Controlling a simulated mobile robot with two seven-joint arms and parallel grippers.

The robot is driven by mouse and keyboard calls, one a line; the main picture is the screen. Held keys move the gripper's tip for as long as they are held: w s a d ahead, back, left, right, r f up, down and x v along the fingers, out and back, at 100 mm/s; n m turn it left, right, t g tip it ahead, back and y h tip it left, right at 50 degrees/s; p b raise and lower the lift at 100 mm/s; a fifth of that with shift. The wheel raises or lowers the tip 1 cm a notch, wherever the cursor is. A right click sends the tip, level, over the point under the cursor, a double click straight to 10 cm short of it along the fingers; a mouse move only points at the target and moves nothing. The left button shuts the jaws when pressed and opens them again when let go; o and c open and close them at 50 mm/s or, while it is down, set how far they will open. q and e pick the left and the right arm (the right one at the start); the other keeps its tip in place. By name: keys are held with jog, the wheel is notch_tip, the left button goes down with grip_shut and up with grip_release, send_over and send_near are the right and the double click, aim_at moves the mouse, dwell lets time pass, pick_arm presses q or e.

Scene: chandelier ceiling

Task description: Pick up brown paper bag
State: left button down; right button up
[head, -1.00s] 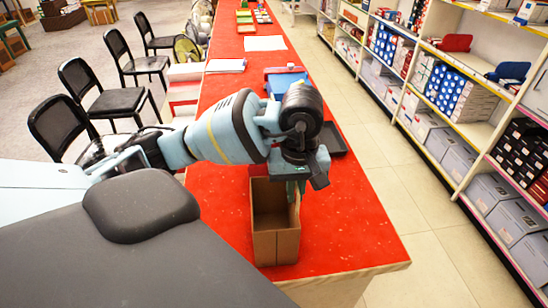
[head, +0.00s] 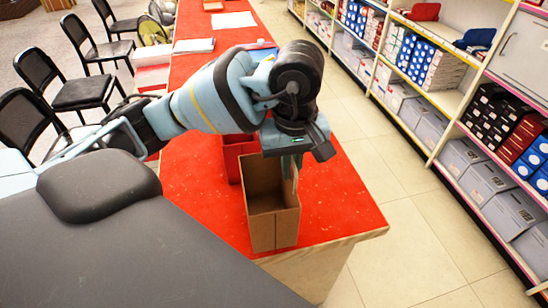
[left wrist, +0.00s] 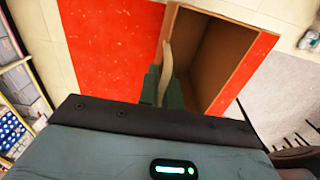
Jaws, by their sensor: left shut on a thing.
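The brown paper bag (head: 274,222) is upright, with its open top facing up, near the front end of the red-topped counter (head: 345,205). My left gripper (head: 291,165) is above its right side, pointing down, and is shut on its upper edge or handle. In the left wrist view the bag (left wrist: 232,45) shows its open, empty-looking inside, and a tan strip runs between the fingers of my gripper (left wrist: 166,85). I cannot tell whether the bag's bottom touches the counter. My right gripper is not in view.
A red bag or box (head: 232,160) stands just behind the brown bag, partly hidden by my arm. Papers (head: 233,20) lie farther back on the counter. Black chairs (head: 82,90) stand at left. Stocked shelves (head: 440,95) line the right, across a clear tiled aisle (head: 425,240).

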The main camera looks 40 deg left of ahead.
pick_arm(q)
jog(key=s+d+r, duration=0.1)
jog(key=d, duration=0.9)
jog(key=shift+s+d+b, duration=0.25)
jog(key=shift+d+b, duration=0.15)
